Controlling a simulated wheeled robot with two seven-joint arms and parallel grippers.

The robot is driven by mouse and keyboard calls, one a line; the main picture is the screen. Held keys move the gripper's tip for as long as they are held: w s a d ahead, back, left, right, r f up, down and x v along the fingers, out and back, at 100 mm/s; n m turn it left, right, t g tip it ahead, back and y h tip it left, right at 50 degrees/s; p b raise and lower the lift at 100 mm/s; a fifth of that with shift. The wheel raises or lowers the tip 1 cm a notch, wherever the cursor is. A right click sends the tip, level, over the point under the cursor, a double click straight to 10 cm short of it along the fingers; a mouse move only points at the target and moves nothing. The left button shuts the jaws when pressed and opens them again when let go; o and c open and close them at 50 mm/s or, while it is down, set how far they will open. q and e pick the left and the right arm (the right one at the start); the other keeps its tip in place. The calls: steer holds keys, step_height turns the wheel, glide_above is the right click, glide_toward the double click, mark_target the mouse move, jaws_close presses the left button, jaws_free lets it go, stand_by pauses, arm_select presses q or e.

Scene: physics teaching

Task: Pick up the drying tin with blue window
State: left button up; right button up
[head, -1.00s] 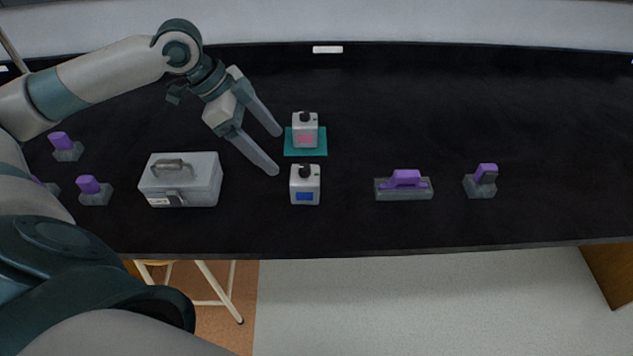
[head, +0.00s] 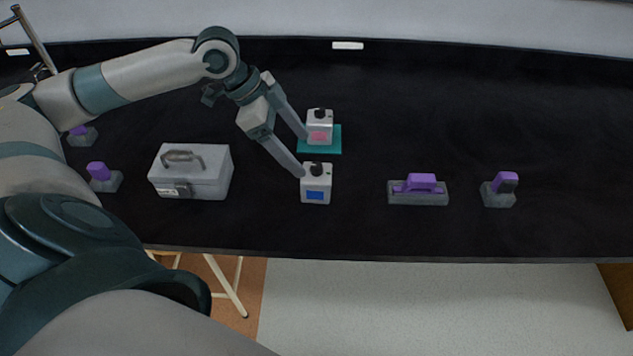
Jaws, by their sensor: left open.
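The drying tin with the blue window (head: 316,185) is a small white box with a dark knob on top. It stands upright on the black table. A similar white tin with a pink window (head: 319,128) stands behind it on a teal mat (head: 333,150). My left gripper (head: 305,156) is open, with one fingertip near the pink-window tin's left side and the other at the blue-window tin's upper left. I cannot tell whether either finger touches a tin. Nothing is between the fingers. My right gripper is not in view.
A grey metal box with a handle (head: 210,180) stands left of the tins. Purple-and-grey blocks stand at right (head: 418,190), far right (head: 500,190) and left (head: 103,178). The table's front edge is close below. The table's back right is clear.

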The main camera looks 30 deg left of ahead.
mark_target(314, 166)
arm_select(q)
steer(key=p+x, duration=0.1)
steer(key=x, duration=0.6)
steer(key=shift+d+p, duration=0.1)
steer(key=shift+p, duration=0.3)
steer(key=shift+w+d+f, duration=0.15)
steer(key=shift+d+f, duration=0.05)
steer(key=shift+f, duration=0.35)
steer(key=shift+w+d+f+p, duration=0.1)
steer(key=shift+d+f+p, duration=0.05)
steer(key=shift+f+p, duration=0.3)
steer(key=p+x, duration=0.1)
steer(key=x, duration=0.2)
steer(key=shift+p, duration=0.35)
steer(key=shift+w+f, duration=0.15)
steer(key=shift+f, duration=0.5)
steer(key=c, duration=1.6)
